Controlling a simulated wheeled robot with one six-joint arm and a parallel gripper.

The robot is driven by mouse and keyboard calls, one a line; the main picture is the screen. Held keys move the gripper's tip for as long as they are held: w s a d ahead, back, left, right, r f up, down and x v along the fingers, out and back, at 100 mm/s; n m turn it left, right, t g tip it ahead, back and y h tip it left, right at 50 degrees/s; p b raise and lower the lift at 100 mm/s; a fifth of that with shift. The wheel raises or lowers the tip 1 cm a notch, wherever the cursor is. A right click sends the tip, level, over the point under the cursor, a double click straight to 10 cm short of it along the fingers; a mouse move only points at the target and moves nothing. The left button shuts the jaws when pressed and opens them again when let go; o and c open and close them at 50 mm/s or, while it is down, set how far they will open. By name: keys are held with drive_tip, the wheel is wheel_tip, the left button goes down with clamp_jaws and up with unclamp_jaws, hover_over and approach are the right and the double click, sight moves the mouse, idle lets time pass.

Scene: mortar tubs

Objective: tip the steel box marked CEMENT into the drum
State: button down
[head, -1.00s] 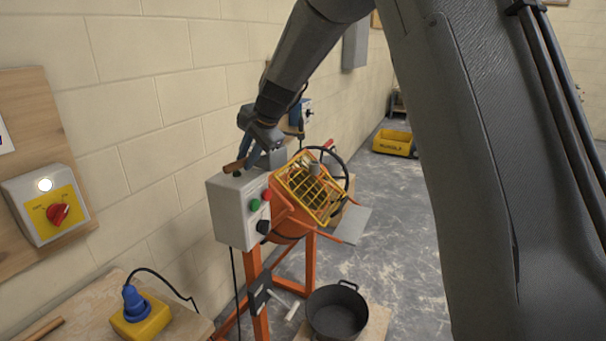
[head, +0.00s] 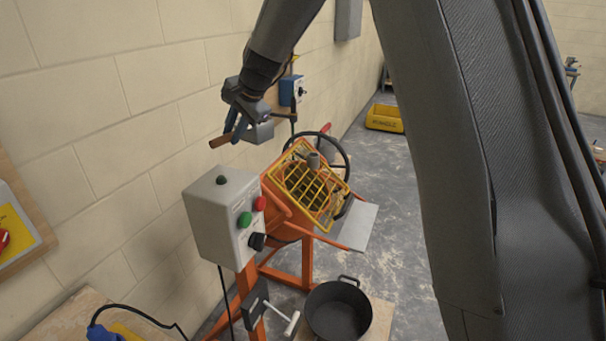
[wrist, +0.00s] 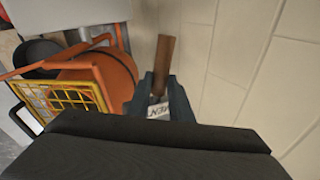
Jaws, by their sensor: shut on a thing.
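My gripper (head: 235,130) is shut on the brown handle (head: 220,141) of a small grey steel box (head: 260,132). It holds the box in the air, above and behind the grey control box in the head view. In the wrist view the handle (wrist: 165,62) stands up between my fingers (wrist: 160,98), and part of a white label with black letters (wrist: 158,110) shows below it. The box's contents are hidden. The orange drum (wrist: 122,78) is to the left of my gripper in the wrist view. In the head view its mouth has a yellow grid guard (head: 312,188) over it.
The grey control box (head: 222,215) with red and green buttons stands in front of the drum. A black handwheel (head: 347,170) is behind it. The block wall is close on the left. A yellow tub (head: 384,118) stands farther back.

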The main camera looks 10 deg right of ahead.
sight(254, 139)
wheel_tip(254, 139, down, 6)
drive_tip(key=shift+s, duration=0.3)
idle(0.3)
drive_tip(key=d+r+y, duration=0.1)
drive_tip(key=s+d+r+t+y, duration=0.1)
drive_tip(key=d+r+y, duration=0.1)
drive_tip(key=s+d+r+m+t+y, duration=0.1)
drive_tip(key=d, duration=0.1)
drive_tip(key=shift+d+r+y, duration=0.2)
drive_tip(key=shift+y, duration=0.1)
drive_tip(key=shift+s+d+f+t+y+b, duration=0.15)
drive_tip(key=shift+d+t+y+b, duration=0.1)
drive_tip(key=shift+d+y+b, duration=0.15)
drive_tip(key=shift+s+d+t+y+b, duration=0.1)
drive_tip(key=shift+d+t+y+b, duration=0.2)
drive_tip(key=shift+d, duration=0.2)
drive_tip(key=shift+s+d+y, duration=0.25)
drive_tip(key=shift+y, duration=0.05)
